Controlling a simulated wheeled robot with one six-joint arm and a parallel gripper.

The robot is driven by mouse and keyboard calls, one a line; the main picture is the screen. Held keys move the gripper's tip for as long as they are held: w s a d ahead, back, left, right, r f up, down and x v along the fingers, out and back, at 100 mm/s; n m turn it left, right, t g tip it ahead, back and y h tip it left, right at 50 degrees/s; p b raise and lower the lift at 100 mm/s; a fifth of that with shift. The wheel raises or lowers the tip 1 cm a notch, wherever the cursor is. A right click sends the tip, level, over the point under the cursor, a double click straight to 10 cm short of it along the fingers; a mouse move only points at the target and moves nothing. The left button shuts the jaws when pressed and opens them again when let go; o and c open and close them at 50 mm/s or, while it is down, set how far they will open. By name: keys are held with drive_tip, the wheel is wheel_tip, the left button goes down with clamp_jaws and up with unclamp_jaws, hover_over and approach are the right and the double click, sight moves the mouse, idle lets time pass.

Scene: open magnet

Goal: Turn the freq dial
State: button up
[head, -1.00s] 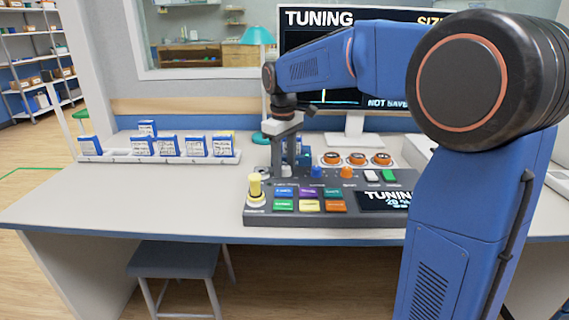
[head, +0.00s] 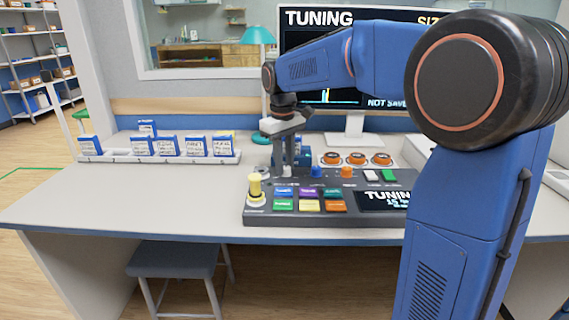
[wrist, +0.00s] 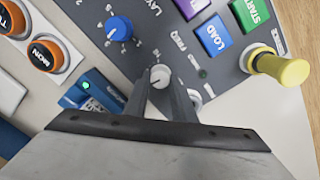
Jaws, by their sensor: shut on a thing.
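The freq dial (wrist: 160,77) is a small pale grey knob beside the printed FREQ label in the wrist view. My gripper (wrist: 160,88) is shut on it, one finger on each side. In the head view my gripper (head: 288,168) points straight down at the back left of the dark grey control console (head: 300,221); its fingers mostly hide the dial there. The console's small display (head: 385,200) reads TUNING with a number that looks like 15. The monitor (head: 340,96) shows TUNING, a bar graph and NOT SAVED.
A blue dial (wrist: 118,30) and an orange dial (head: 347,172) sit along the same row. Coloured buttons fill the console's front, with a yellow knob (head: 255,186) at its left end. Orange round buttons (head: 357,159) are behind. A tray of blue-white boxes (head: 160,156) stands left.

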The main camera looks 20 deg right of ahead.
drive_tip(key=m, duration=0.4)
drive_tip(key=shift+w, duration=0.1)
drive_tip(key=m, duration=0.4)
drive_tip(key=shift+d+m, duration=0.15)
drive_tip(key=shift+m, duration=0.15)
idle(0.4)
drive_tip(key=o, duration=1.1)
drive_tip(key=shift+c, duration=0.2)
wheel_tip(320, 180, up, 18)
drive_tip(key=shift+a+f, duration=0.25)
drive_tip(key=shift+a, duration=0.05)
